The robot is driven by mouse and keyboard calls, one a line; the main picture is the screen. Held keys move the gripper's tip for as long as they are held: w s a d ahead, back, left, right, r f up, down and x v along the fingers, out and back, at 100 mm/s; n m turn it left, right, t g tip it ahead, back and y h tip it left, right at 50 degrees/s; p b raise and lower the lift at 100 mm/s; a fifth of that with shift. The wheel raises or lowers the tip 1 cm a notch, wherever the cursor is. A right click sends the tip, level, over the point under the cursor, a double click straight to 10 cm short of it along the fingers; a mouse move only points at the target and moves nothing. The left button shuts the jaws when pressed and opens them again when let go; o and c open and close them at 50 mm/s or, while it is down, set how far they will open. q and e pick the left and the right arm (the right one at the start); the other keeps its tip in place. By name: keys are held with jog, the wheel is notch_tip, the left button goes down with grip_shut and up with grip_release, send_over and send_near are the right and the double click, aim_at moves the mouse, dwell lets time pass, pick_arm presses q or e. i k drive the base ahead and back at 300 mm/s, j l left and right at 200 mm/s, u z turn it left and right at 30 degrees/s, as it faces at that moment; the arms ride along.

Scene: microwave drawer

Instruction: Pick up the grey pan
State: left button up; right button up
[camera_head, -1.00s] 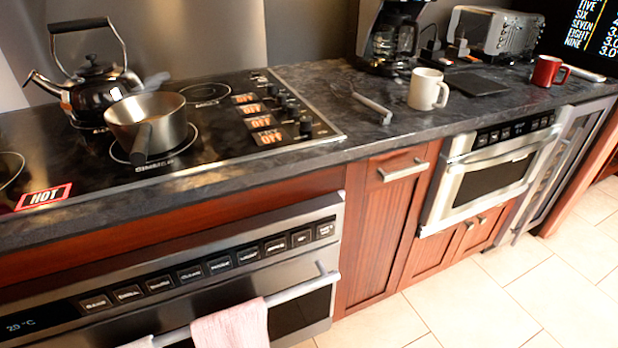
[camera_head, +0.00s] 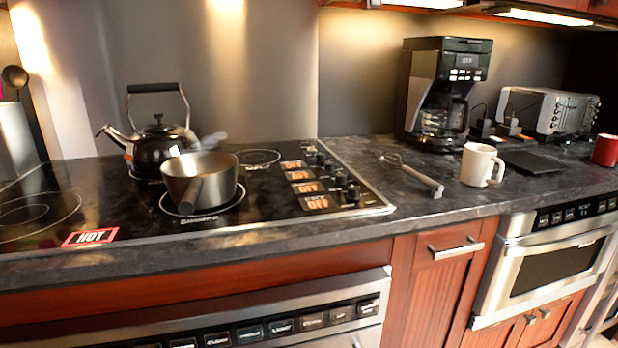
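The grey pan (camera_head: 200,181) sits upright on a front burner ring of the black cooktop (camera_head: 120,215). Neither of my grippers shows in the head view.
A red HOT sign (camera_head: 90,237) marks the cooktop's front left. A whisk (camera_head: 413,174), white mug (camera_head: 482,164), coffee maker (camera_head: 443,90), toaster (camera_head: 550,112) and red mug (camera_head: 606,150) stand or lie to the right. The counter edge (camera_head: 280,238) runs along the front.

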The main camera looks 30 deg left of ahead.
aim_at(209, 180)
jog(key=u, duration=1.3)
